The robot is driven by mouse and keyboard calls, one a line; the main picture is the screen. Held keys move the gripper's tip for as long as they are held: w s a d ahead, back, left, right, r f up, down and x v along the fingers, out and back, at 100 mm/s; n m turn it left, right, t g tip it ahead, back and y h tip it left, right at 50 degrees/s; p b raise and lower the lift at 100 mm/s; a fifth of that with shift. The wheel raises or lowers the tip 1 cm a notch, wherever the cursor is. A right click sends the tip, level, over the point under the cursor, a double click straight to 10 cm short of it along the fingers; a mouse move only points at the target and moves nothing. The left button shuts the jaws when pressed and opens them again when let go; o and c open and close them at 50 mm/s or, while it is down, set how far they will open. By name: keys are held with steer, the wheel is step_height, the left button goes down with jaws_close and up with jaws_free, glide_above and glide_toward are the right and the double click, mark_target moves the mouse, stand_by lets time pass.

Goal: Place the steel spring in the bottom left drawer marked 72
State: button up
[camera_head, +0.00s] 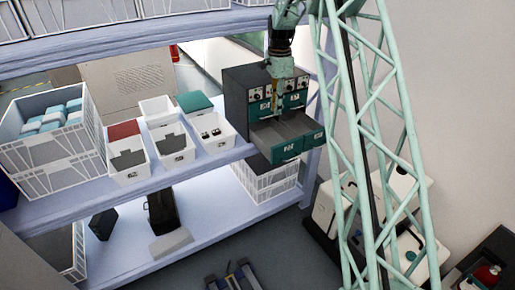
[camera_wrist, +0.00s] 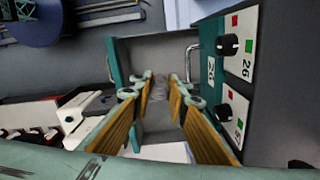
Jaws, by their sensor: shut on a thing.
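The drawer cabinet (camera_head: 238,95) is dark grey with green drawer fronts and stands at the right end of the shelf. Its bottom left drawer (camera_head: 288,148) is pulled out, with a pale label too small to read surely. My gripper (camera_head: 275,108) points down in front of the cabinet, above the pulled-out drawer. In the wrist view, my gripper (camera_wrist: 161,80) has its yellow-padded fingers shut on a small greyish thing, apparently the steel spring (camera_wrist: 159,89). The spring is blurred there and cannot be made out in the head view. A grey drawer interior lies behind the fingertips.
The bottom right drawer front (camera_head: 314,138) is beside the left one and also stands forward. White bins (camera_head: 211,130) are left of the cabinet, with a large white crate (camera_head: 55,150) farther left. A green lattice column (camera_head: 375,130) stands at the right.

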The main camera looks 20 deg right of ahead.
steer(key=shift+s+a, duration=0.1)
steer(key=shift+a, duration=0.2)
steer(key=b, duration=0.2)
glide_toward(274, 140)
steer(key=s, duration=0.1)
steer(key=s+a+f, duration=0.1)
steer(key=s+a, duration=0.1)
steer(key=s, duration=0.1)
steer(key=shift+a+f, duration=0.1)
steer(key=shift+f, duration=0.3)
steer(key=shift+f, duration=2.25)
steer(key=shift+f, duration=0.1)
steer(key=shift+o, duration=1.2)
steer(key=o, duration=0.5)
steer(key=shift+c, duration=0.2)
